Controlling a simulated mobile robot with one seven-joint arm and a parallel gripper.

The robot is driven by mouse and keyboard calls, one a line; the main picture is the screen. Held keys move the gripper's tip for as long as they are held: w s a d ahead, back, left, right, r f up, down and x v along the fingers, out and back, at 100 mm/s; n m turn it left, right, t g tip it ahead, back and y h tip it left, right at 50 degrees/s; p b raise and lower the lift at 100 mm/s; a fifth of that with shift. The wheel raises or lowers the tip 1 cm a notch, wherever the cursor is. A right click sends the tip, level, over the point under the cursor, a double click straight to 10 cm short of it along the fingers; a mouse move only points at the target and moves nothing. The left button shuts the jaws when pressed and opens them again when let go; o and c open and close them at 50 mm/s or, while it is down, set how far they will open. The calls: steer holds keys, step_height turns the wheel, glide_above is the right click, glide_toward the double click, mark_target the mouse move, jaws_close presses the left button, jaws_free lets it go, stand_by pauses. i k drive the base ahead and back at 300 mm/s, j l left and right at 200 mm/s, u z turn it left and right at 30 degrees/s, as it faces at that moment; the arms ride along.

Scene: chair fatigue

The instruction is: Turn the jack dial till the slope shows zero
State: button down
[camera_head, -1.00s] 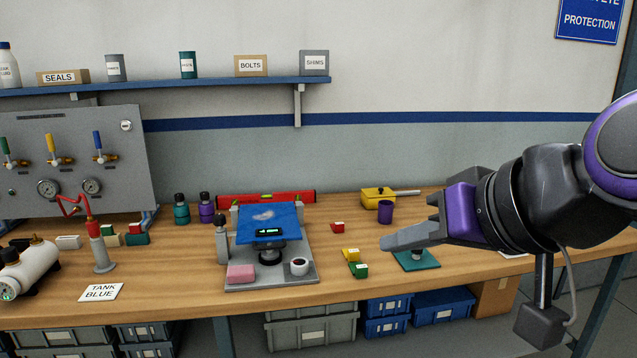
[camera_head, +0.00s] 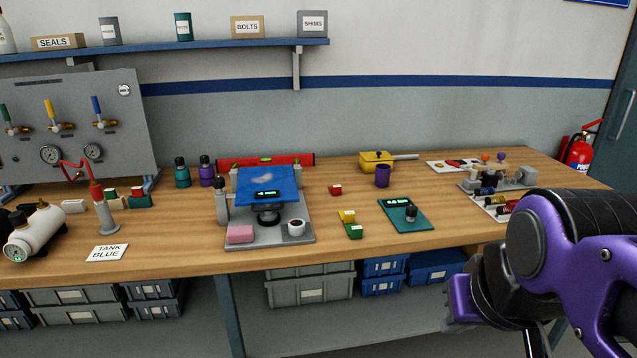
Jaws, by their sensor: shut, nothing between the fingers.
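A blue tilted plate (camera_head: 268,182) stands on a black jack (camera_head: 267,214) over a grey base plate (camera_head: 270,239). A small display (camera_head: 267,194) with green digits sits on the blue plate; the digits are too small to read. To its right a teal box (camera_head: 405,222) lies on the bench, with a lit green display (camera_head: 397,203) and a dark knob (camera_head: 411,212). I cannot tell for sure which of these is the jack dial. My gripper (camera_head: 458,322) is at the lower right, in front of the bench and apart from these things. It is shut and empty, its fingers largely hidden.
A pink block (camera_head: 240,234) and white cup (camera_head: 296,227) stand on the base plate. Yellow (camera_head: 347,216) and green (camera_head: 354,232) blocks lie left of the teal box. Bare wood lies in front of the teal box.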

mark_target(296, 226)
steer(key=i+j+u, duration=0.45)
steer(key=i+j, duration=0.25)
steer(key=j, duration=0.15)
steer(key=k+l+z, duration=0.2)
steer(key=l, duration=0.3)
steer(key=i+j+u, duration=0.2)
steer(key=i, duration=0.3)
